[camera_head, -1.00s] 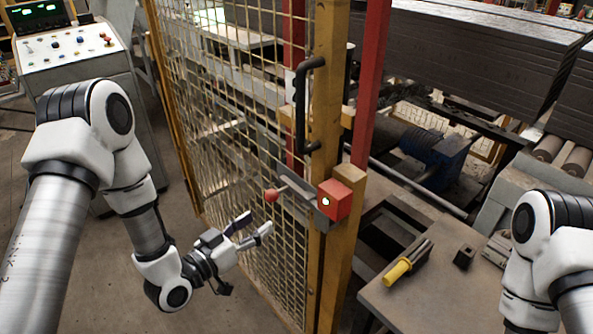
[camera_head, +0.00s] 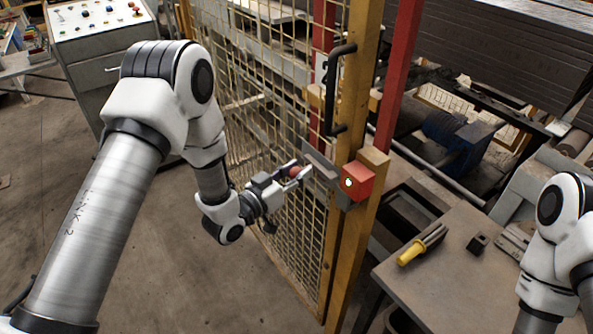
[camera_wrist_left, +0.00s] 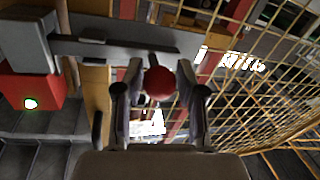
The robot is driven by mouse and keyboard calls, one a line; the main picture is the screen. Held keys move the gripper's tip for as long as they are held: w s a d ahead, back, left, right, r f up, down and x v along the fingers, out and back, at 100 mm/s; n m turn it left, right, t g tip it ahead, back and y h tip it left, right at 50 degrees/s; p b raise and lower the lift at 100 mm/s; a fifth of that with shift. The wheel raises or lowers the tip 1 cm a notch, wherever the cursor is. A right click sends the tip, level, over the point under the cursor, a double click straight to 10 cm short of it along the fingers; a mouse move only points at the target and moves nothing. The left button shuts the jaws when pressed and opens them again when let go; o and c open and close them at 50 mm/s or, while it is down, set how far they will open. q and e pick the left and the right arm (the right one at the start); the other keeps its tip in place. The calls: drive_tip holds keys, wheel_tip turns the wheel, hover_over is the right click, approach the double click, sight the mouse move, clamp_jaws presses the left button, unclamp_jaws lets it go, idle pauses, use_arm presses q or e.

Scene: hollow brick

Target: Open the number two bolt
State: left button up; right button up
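The bolt (camera_head: 321,166) is a grey metal bar on the yellow-framed mesh gate, beside a red box (camera_head: 357,182) with a lit white spot. Its red ball knob (camera_head: 295,171) is at the bar's left end in the head view. My left gripper (camera_head: 300,170) is at the knob. In the left wrist view the knob (camera_wrist_left: 159,83) sits between the two fingertips (camera_wrist_left: 160,90), which stand apart on either side of it. A gap shows beside the knob there. My right arm (camera_head: 558,225) is at the right edge, and its gripper is out of view.
The mesh gate (camera_head: 255,125) has a black handle (camera_head: 337,90) above the bolt. A table (camera_head: 455,260) on the right holds a yellow-handled tool (camera_head: 412,252). A control console (camera_head: 95,50) stands at the back left. Open floor lies left of the gate.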

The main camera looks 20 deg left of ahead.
use_arm(q)
clamp_jaws()
drive_tip(key=w+a, duration=0.1)
drive_tip(key=w+a+b, duration=0.1)
drive_tip(key=a, duration=0.1)
drive_tip(key=shift+w+a, duration=0.15)
drive_tip(key=shift+w, duration=0.1)
drive_tip(key=o, duration=0.7)
unclamp_jaws()
drive_tip(key=shift+s, duration=0.1)
drive_tip(key=v, duration=1.1)
drive_tip(key=shift+s, duration=0.45)
drive_tip(key=shift+a, duration=0.1)
